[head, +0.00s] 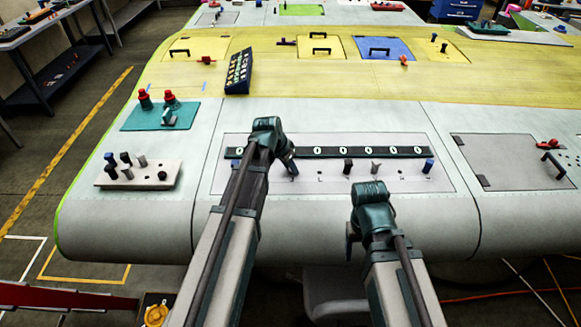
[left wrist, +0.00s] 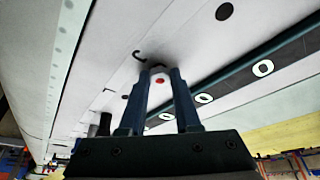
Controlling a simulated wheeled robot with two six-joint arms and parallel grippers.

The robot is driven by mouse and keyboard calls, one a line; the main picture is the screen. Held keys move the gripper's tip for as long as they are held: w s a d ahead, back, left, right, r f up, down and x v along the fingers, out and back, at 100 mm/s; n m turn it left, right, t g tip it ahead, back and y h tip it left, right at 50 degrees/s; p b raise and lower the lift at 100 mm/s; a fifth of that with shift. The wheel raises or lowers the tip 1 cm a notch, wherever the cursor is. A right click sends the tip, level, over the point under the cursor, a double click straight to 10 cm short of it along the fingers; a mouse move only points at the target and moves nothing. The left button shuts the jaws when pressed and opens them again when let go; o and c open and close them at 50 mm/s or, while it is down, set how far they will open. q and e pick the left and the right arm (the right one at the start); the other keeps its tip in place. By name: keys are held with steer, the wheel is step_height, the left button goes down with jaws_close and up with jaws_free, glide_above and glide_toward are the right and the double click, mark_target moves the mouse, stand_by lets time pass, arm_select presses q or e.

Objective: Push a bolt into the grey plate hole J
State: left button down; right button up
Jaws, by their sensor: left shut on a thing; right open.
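The grey plate (head: 325,183) lies on the wing's front panel, with a black strip of white rings along its back. My left gripper (head: 291,168) is low over the plate's left part. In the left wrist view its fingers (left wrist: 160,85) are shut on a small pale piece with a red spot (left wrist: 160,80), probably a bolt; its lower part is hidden. A hooked black mark (left wrist: 139,55) like a J shows just beyond the fingertips. Whether the piece sits in a hole, I cannot tell. My right gripper (head: 352,238) is open, near the wing's front edge.
A black bolt (head: 348,166), a grey bolt (head: 374,167) and a blue-topped bolt (head: 428,165) stand on the plate to the right. A pale block (head: 138,175) with several pegs and a teal tray (head: 160,118) with red-topped items are at left.

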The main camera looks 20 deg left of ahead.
arm_select(q)
steer(key=c, duration=0.5)
jaws_free()
steer(key=shift+c, duration=0.2)
steer(key=p+v, duration=1.2)
steer(key=v, duration=0.2)
steer(key=shift+p, duration=0.4)
steer(key=shift+f, duration=0.15)
